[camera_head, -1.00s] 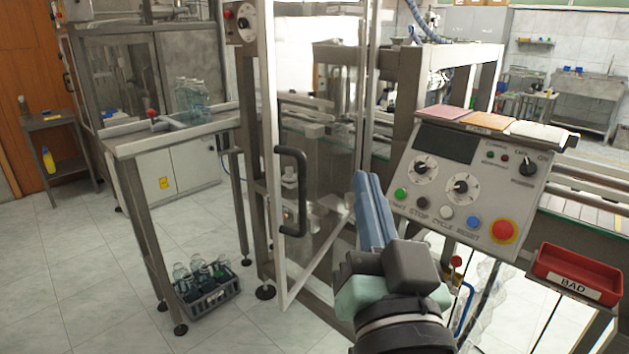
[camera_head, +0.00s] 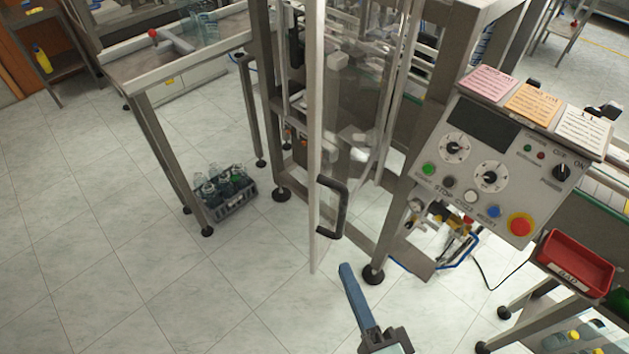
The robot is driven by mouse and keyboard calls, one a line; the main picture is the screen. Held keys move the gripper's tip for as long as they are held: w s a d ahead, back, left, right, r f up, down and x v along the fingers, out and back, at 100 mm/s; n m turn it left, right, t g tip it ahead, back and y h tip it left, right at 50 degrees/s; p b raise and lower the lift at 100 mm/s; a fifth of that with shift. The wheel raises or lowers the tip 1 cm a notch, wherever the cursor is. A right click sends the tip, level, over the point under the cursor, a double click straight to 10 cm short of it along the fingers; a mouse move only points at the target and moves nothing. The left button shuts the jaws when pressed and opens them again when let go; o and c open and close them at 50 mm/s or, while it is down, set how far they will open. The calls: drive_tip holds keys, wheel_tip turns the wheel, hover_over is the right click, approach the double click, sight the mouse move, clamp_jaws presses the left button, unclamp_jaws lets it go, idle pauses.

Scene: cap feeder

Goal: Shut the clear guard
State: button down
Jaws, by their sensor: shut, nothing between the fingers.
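The clear guard (camera_head: 316,150) is a see-through panel in a pale metal frame on the machine in the middle. It stands open, swung out towards me, with its lower corner over the floor. Its black handle (camera_head: 340,212) is near the free edge. My gripper (camera_head: 346,270) is at the bottom centre, with blue fingers together and nothing between them. In the picture its tips lie below the handle and right of the guard's lower corner, with a visible gap. Depth between them is hard to judge.
The control panel (camera_head: 497,170) with a red stop button is to the right, above a red BAD tray (camera_head: 577,265). A crate of bottles (camera_head: 222,190) sits on the floor left of the machine. The tiled floor at lower left is clear.

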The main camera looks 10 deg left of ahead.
sight(333, 238)
drive_tip(key=p+x, duration=0.1)
drive_tip(key=x, duration=0.1)
drive_tip(key=p+x, duration=0.1)
drive_tip(key=x, duration=0.2)
drive_tip(key=r+p+x, duration=0.1)
drive_tip(key=x, duration=0.1)
drive_tip(key=shift+w, duration=0.2)
drive_tip(key=shift+w+a+f, duration=0.25)
drive_tip(key=shift+w+a, duration=0.2)
drive_tip(key=shift+w, duration=0.35)
